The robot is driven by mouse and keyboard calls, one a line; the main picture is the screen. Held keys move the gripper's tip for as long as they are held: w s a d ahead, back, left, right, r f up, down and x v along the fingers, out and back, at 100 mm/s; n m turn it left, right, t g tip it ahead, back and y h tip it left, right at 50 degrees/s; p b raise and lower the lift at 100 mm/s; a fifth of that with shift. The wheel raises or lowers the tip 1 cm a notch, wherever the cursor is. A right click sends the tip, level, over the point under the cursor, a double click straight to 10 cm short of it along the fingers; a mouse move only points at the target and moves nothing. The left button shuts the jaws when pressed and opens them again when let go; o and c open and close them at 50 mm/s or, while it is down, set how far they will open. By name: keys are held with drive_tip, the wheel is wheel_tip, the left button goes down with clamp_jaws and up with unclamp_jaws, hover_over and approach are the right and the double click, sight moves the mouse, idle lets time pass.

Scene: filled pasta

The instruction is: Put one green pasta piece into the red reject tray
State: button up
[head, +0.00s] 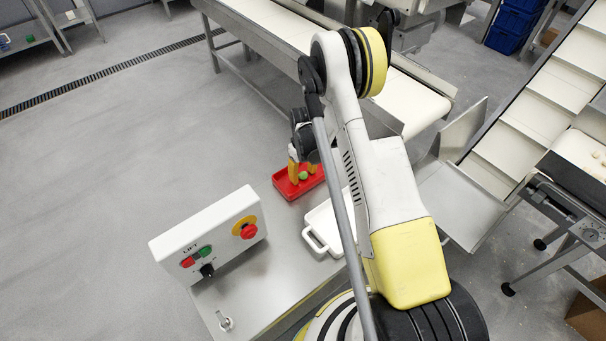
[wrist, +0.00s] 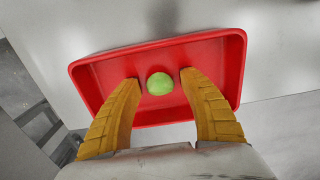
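The red reject tray (head: 283,188) stands on the steel table. In the wrist view the red tray (wrist: 92,88) fills the upper middle, with its far rim beyond my fingers. A round green pasta piece (wrist: 160,84) shows against the tray floor and appears to lie in the tray. The head view shows the green piece (head: 303,175) within the tray outline. My gripper (wrist: 159,78) has its two yellow fingers one on each side of the piece, with a visible gap on both sides. My gripper (head: 303,170) is low over the tray in the head view.
A white tray with a handle (head: 318,236) stands beside the red tray, partly hidden by my arm. A control box (head: 210,238) with buttons stands at the table's front left. A conveyor (head: 275,22) runs behind, and an inclined conveyor (head: 535,115) is at the right.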

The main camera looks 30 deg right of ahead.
drive_tip(key=shift+r, duration=0.1)
wheel_tip(320, 180, up, 12)
drive_tip(key=p, duration=0.5)
wheel_tip(320, 180, up, 10)
drive_tip(key=t, duration=0.1)
hover_over(303, 173)
drive_tip(key=s+a, duration=0.1)
drive_tip(key=a, duration=0.1)
drive_tip(key=s+a+r+t, duration=0.1)
drive_tip(key=s+a+r, duration=0.15)
drive_tip(key=r, duration=0.35)
drive_tip(key=s+a+r+t, duration=0.1)
drive_tip(key=s+a+r, duration=0.15)
drive_tip(key=r, duration=0.35)
drive_tip(key=s+a+r+m+t, duration=0.1)
drive_tip(key=s+r, duration=0.3)
drive_tip(key=s, duration=0.5)
drive_tip(key=s+a+r+m+t, duration=0.1)
drive_tip(key=s+a+r+t, duration=0.2)
drive_tip(key=s, duration=0.5)
drive_tip(key=shift+s+a+r, duration=0.4)
drive_tip(key=shift+a+r, duration=0.25)
drive_tip(key=shift+r, duration=0.1)
